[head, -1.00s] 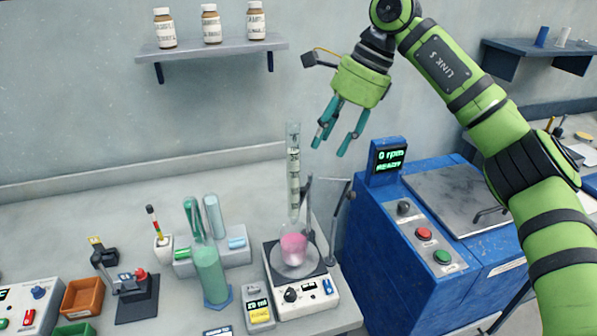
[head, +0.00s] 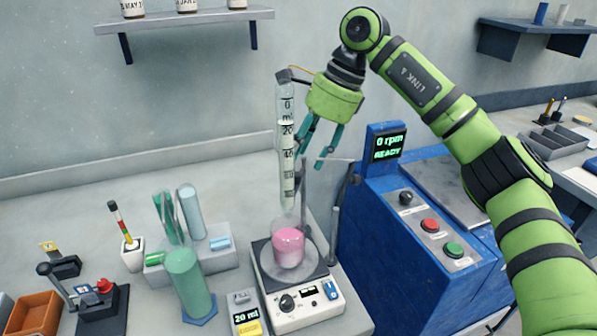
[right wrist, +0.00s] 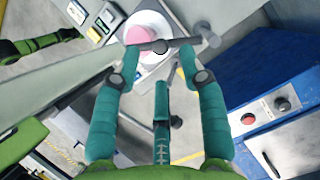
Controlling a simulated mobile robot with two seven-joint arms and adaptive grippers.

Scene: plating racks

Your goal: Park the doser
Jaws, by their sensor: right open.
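A clear graduated tube (head: 287,150), which may be the doser, stands upright above a flask of pink liquid (head: 288,245). The flask sits on a white stirrer plate (head: 300,312). A thin grey bar (head: 337,161) reaches sideways near the tube, beside a grey post (head: 304,185). My right gripper (head: 319,146) is open and empty, just right of the tube. In the right wrist view, its spread fingertips (right wrist: 161,62) are near a grey bar with a round knob (right wrist: 203,27), with the pink flask beyond. Whether they touch the bar is unclear. My left gripper is not in view.
A blue machine (head: 400,255) with a display and buttons stands close on the right. A small 20 ml readout (head: 246,318), a green cylinder (head: 190,282) and a tube rack (head: 212,250) are left of the stirrer. A wall shelf (head: 190,22) hangs above.

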